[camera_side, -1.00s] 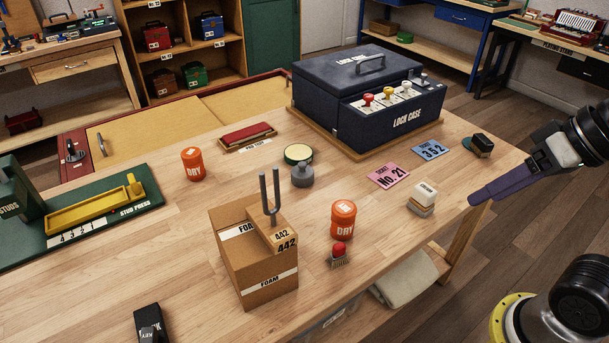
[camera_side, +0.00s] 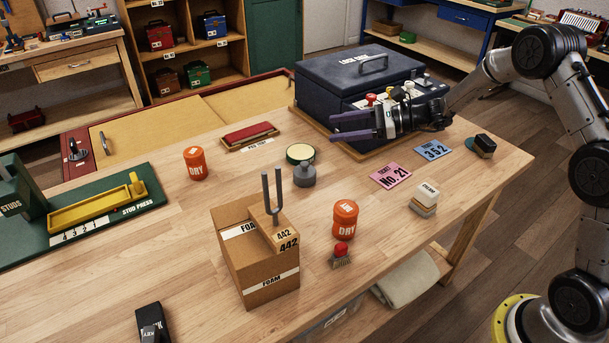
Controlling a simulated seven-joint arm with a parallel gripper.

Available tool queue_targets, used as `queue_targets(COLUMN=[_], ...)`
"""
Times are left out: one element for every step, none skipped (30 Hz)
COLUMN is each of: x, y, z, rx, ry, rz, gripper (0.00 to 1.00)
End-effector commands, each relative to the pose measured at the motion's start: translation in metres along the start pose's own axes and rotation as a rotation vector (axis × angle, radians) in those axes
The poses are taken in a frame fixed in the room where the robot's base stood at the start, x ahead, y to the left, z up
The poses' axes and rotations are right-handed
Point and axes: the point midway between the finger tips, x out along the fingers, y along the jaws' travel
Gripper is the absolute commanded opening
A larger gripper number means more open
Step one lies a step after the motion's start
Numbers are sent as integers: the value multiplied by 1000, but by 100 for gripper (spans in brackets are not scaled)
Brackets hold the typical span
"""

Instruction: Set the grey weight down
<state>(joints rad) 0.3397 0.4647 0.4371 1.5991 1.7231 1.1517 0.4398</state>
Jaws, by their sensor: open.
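The grey weight (camera_side: 304,174) stands upright on the wooden workbench, left of the middle of the view. It is a squat grey cylinder with a narrower knob on top. A round tin with a pale green top (camera_side: 300,154) is just behind it. My gripper (camera_side: 342,129) is open and empty, in the air in front of the lock case. Its two purple fingers point left, with a clear gap between them. It is up and to the right of the weight and does not touch it.
The dark blue lock case (camera_side: 330,84) stands behind my gripper. A cardboard foam box (camera_side: 262,282) with a tuning fork (camera_side: 270,198) stands in front of the weight. Orange tubs (camera_side: 345,220) (camera_side: 195,163) stand on either side. Bare benchtop lies between the weight and the pink ticket (camera_side: 390,176).

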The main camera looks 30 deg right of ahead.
Motion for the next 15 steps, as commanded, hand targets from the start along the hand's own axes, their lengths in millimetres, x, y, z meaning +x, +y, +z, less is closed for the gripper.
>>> queue_targets(x=[0, 0, -1, -2, -3, -4, -6, -7, -8, -8, -7, -5, -2, 3, 10], y=[-7, -10, -11, -10, -9, -6, -5, -3, -2, -2, -2, -3, -4, -4, -4], z=[-32, -47, -67, -79, -91, -104, -112, -118, -124, -127, -129, -130, -129, -129, -130], rx=[63, 92, 128, 150, 168, 191, 206, 218, 229, 234, 237, 238, 236, 236, 236], ry=[8, 13, 22, 29, 36, 44, 50, 54, 58, 59, 61, 61, 61, 61, 61], rz=[-26, -38, -49, -53, -54, -54, -55, -56, -58, -59, -60, -63, -63, -62, -60], gripper=[66, 66, 66, 66, 66, 66, 66, 66, 66, 66, 66, 66, 66, 66, 66])
